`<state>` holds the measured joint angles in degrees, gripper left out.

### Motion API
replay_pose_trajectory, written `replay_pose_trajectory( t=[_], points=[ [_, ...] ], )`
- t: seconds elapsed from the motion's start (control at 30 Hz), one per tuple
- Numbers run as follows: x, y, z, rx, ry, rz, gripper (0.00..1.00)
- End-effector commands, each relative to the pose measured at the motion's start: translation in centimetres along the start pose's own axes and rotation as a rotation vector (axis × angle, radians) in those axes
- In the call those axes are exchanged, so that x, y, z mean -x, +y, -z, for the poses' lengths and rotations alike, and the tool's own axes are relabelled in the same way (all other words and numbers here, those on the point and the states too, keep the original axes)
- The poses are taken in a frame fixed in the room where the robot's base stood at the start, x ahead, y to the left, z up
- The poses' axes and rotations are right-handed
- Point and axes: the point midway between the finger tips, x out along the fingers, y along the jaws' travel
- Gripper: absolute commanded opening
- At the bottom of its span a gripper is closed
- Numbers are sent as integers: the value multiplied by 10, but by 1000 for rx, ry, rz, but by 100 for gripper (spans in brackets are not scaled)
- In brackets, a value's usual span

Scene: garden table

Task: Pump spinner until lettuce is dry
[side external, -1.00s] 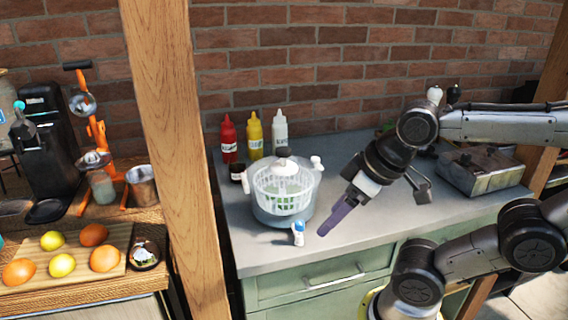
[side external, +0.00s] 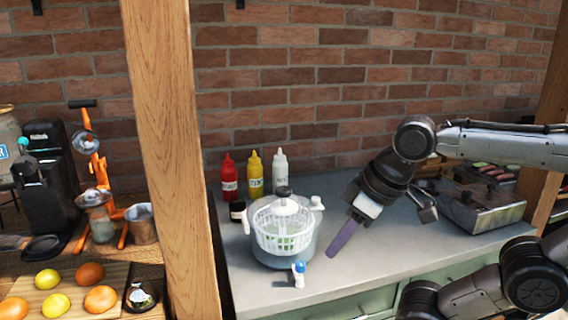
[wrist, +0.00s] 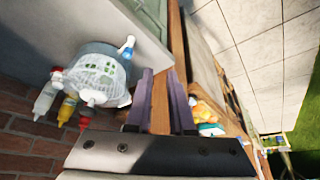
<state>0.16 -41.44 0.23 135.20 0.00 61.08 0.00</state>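The salad spinner (side external: 283,240) stands on the counter, a clear bowl with a white slotted basket. Green lettuce (side external: 287,243) shows through it. A dark knob (side external: 283,191) tops its white lid. My gripper (side external: 332,251) is to the right of the spinner, fingers tilted down, apart from it. In the wrist view the spinner (wrist: 92,75) is left of my gripper (wrist: 160,73). The two purple fingers there have a gap between them with nothing held. How wet the lettuce is cannot be told.
A small white and blue item (side external: 298,273) stands just in front of the spinner. A wooden post (side external: 165,160) is at left.

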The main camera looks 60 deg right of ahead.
Motion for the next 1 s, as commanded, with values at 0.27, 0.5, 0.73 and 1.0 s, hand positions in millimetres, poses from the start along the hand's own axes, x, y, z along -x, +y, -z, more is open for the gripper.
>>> replay_pose_trajectory(
  t=[0.27,0.5,0.73,1.0],
  points=[
    [47,23,87,-97,-131,-38,0],
    [50,70,165,-227,-263,-71,0],
    [16,134,214,-356,-362,-92,0],
    [-21,173,216,-434,-431,-95,0]
  ],
)
